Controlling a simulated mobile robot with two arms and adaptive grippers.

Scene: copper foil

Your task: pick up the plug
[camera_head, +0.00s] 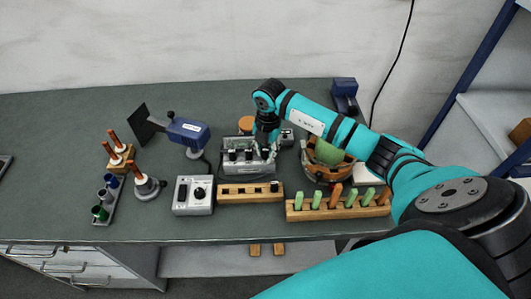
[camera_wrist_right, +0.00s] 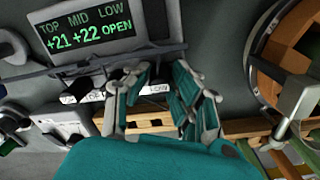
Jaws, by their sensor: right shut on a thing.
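My right gripper (camera_head: 266,150) reaches down at the right end of a grey instrument box (camera_head: 236,169) that has several black plugs (camera_head: 233,155) along its top. In the right wrist view my gripper (camera_wrist_right: 160,82) shows its two teal and grey fingers over the box's front edge. It is shut on a plug, which the fingers mostly hide. I cannot tell whether the plug is seated or clear of the box. The box's display (camera_wrist_right: 85,32) reads TOP +21, MID +22, LOW OPEN. My left gripper is not in view.
A wooden rail (camera_head: 235,192) with a black piece at its right end lies in front of the box. A grey knob box (camera_head: 193,196), a rack of green and orange handles (camera_head: 300,212), a round wooden bowl (camera_head: 315,170) and a blue tool (camera_head: 188,131) stand close around.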

